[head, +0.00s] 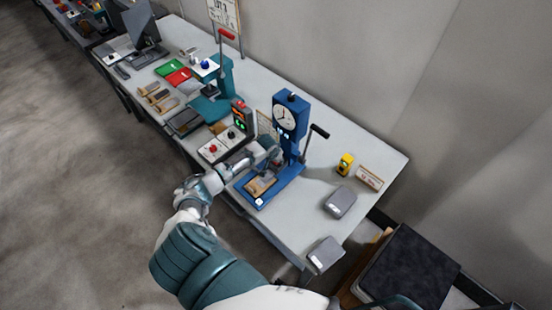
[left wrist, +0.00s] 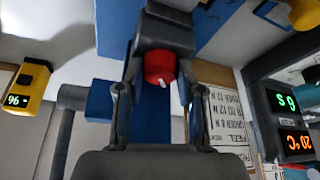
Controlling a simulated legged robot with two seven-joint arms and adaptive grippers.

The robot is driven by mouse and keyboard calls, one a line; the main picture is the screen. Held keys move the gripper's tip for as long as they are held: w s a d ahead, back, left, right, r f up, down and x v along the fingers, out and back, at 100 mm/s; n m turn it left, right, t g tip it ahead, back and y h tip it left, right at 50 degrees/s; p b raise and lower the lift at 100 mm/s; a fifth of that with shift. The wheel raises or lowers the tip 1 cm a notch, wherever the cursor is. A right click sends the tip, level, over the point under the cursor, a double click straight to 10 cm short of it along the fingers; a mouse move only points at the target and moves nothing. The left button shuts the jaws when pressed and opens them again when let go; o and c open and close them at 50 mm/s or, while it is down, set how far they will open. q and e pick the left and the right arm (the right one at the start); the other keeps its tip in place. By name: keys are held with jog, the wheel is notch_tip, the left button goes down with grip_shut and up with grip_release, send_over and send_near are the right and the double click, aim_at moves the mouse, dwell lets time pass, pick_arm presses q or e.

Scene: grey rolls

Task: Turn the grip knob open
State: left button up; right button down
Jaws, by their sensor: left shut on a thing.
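The blue test stand (head: 289,125) with a round dial stands on the grey bench, with a black-handled lever on its right. My left gripper (head: 270,158) reaches in front of its column, above the stand's base. In the left wrist view the red grip knob (left wrist: 160,66) sits under a dark grey block, with a small white mark on its lower edge. The two fingers of my left gripper (left wrist: 160,82) are on either side of the knob and shut on it. In the head view the knob is hidden by the gripper. My right gripper is not in view.
A control box (head: 222,143) with red and black knobs stands left of the stand. A yellow meter (head: 345,163), a small sign (head: 370,177) and grey boxes (head: 340,202) are to the right. A teal press (head: 215,100) stands further back. The bench's right part has free room.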

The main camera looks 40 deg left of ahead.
pick_arm(q)
jog(key=shift+w+r+n+y, duration=0.15)
jog(key=shift+r+n+y, duration=0.15)
jog(key=shift+n, duration=0.5)
jog(key=shift+a, duration=0.1)
jog(key=o, duration=1.1)
jog(key=shift+o, duration=0.3)
jog(key=shift+f, duration=0.2)
jog(key=v, duration=1.1)
jog(key=shift+r, duration=0.3)
